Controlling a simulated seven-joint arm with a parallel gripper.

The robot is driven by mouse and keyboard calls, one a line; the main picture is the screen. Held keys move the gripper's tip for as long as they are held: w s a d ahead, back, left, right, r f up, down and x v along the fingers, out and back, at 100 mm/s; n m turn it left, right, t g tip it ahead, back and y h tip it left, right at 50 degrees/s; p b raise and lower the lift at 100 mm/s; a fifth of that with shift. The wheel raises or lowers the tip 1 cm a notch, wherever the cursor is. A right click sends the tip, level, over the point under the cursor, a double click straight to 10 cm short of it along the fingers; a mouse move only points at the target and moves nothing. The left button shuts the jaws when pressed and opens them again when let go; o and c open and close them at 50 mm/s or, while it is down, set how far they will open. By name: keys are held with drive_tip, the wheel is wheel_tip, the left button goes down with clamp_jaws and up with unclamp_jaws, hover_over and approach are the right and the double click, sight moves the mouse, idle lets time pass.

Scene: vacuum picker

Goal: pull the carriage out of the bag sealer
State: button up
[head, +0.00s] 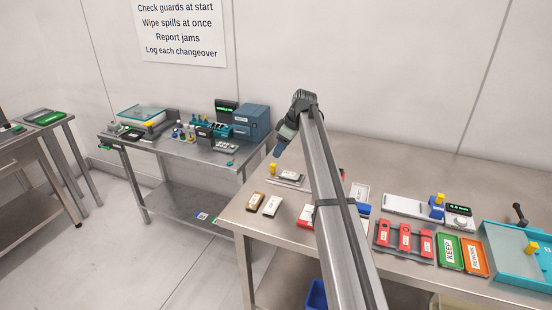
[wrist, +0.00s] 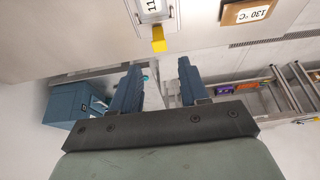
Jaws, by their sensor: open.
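A low grey and white unit (head: 289,179) lies at the left end of the near table, with an upright yellow tab (head: 272,168) at its left end. I take it for the bag sealer's carriage, though the sealer body is not clear. In the wrist view the yellow tab (wrist: 159,39) juts from a pale plate (wrist: 150,8) marked "11", cut by the top edge. My gripper (head: 279,153) is above and just beyond the tab, pointing down to the left. Its blue fingers are apart and empty in the wrist view (wrist: 157,62), not touching the tab.
The brown one, marked 130 °C, also shows in the wrist view (wrist: 247,12). Red holders (head: 404,236) and a teal tray (head: 505,262) stand right. Floor separates the far bench (head: 190,150).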

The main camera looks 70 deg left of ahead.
drive_tip(key=shift+v, duration=2.15)
